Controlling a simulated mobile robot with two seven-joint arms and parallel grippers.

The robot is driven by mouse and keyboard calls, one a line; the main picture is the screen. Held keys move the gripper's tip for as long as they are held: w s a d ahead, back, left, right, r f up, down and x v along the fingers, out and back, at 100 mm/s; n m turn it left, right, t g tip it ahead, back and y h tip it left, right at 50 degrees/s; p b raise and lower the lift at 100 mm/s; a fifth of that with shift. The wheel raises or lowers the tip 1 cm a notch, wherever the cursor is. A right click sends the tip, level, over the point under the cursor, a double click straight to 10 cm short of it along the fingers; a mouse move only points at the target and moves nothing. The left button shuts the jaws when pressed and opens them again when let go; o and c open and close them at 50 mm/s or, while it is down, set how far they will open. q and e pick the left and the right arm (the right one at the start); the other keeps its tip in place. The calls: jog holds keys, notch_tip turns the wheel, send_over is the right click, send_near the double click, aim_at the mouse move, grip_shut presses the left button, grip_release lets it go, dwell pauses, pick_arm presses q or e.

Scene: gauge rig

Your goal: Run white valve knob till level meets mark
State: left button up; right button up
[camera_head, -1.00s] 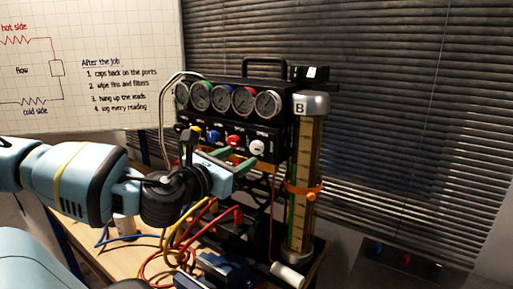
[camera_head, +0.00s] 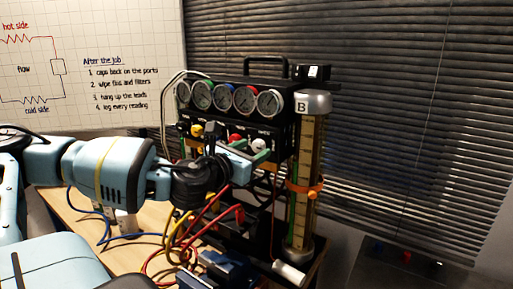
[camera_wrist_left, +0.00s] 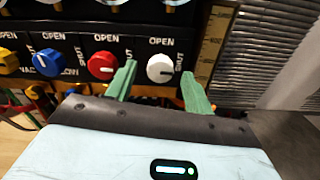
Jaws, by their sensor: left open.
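The white valve knob (camera_head: 258,145) is the rightmost knob on the black gauge panel. In the left wrist view the white knob (camera_wrist_left: 159,68) has a dark pointer line turned toward the SHUT lettering at its right. My left gripper (camera_wrist_left: 158,77) is open, one green finger at each side of the white knob; I cannot tell whether they touch it. In the head view my left gripper (camera_head: 254,150) is at the panel's right end. The sight tube (camera_head: 311,150), labelled B, stands right of the panel with an orange mark ring (camera_head: 304,188) around it. The liquid level is unclear. My right gripper is not in view.
A red knob (camera_wrist_left: 102,66), a blue knob (camera_wrist_left: 47,63) and a yellow knob (camera_wrist_left: 8,61) sit left of the white one. Several gauges (camera_head: 243,99) line the panel above. Red, yellow and blue hoses hang over the wooden table (camera_head: 135,250) below my arm.

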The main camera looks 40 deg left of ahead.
pick_arm(q)
jog(key=shift+w+a+f, duration=0.1)
jog(key=shift+w+a, duration=0.05)
jog(key=shift+w, duration=1.15)
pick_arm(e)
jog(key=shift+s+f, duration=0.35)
pick_arm(q)
jog(key=c, duration=1)
jog(key=shift+o, duration=0.2)
